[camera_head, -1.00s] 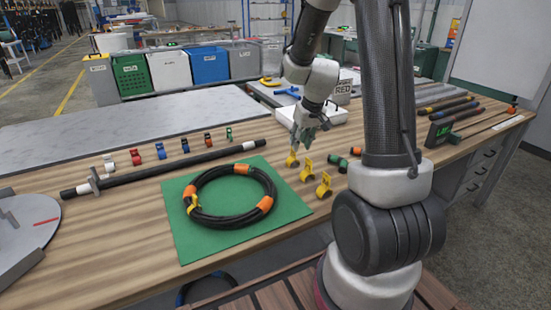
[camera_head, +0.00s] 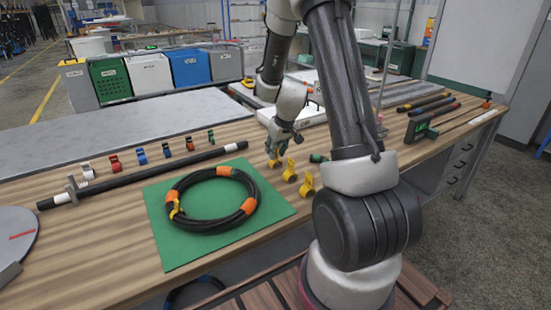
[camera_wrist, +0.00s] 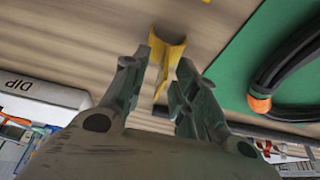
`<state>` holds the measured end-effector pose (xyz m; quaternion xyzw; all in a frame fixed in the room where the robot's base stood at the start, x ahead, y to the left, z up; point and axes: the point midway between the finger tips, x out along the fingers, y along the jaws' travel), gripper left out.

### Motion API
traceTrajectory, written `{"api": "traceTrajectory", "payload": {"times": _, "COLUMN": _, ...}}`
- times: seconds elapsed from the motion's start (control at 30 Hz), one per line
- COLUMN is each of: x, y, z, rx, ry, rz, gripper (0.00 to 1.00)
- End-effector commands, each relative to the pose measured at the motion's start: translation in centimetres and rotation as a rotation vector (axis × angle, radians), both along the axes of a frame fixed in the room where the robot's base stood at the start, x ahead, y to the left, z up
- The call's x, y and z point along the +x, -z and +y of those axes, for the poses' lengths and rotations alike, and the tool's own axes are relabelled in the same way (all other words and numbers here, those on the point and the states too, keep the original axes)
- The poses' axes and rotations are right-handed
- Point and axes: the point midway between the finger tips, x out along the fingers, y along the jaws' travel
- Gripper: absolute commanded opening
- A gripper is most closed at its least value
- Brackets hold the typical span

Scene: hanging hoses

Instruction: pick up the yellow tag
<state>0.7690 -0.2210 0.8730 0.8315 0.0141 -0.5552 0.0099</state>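Several yellow tags stand on the wooden bench right of the green mat in the head view. The farthest yellow tag (camera_head: 273,160) is just below my gripper (camera_head: 283,144); a second (camera_head: 290,170) and a third (camera_head: 306,183) stand nearer. Another yellow tag (camera_head: 175,208) is on the black hose coil. In the wrist view, one yellow tag (camera_wrist: 167,48) shows between and just beyond the tips of my gripper (camera_wrist: 163,64). The fingers are apart, with wood visible between them and the tag. Whether either finger touches it I cannot tell.
The black hose coil (camera_head: 205,230) with orange bands lies on the green mat (camera_head: 170,255). A straight black hose (camera_head: 140,175) lies behind it, with several coloured tags beyond. A green-screened device (camera_head: 420,127) stands at the right. My arm hides part of the bench.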

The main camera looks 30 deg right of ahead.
Motion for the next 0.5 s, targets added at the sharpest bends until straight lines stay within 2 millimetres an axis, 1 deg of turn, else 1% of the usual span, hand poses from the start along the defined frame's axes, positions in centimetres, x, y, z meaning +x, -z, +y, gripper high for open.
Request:
{"api": "traceTrajectory", "payload": {"times": 0.07, "x": -0.01, "y": -0.02, "z": 0.01, "rx": 0.0, "ry": 0.0, "rz": 0.0, "gripper": 0.29}}
{"api": "traceTrajectory", "payload": {"times": 0.1, "x": -0.02, "y": -0.02, "z": 0.01, "rx": 0.0, "ry": 0.0, "rz": 0.0, "gripper": 0.27}}
{"api": "traceTrajectory", "payload": {"times": 0.23, "x": -0.03, "y": -0.03, "z": 0.02, "rx": 0.0, "ry": 0.0, "rz": 0.0, "gripper": 0.03}}
{"api": "traceTrajectory", "payload": {"times": 0.27, "x": -0.03, "y": -0.03, "z": 0.02, "rx": 0.0, "ry": 0.0, "rz": 0.001, "gripper": 0.0}}
{"api": "traceTrajectory", "payload": {"times": 0.5, "x": -0.03, "y": -0.03, "z": 0.02, "rx": 0.0, "ry": 0.0, "rz": 0.001, "gripper": 0.0}}
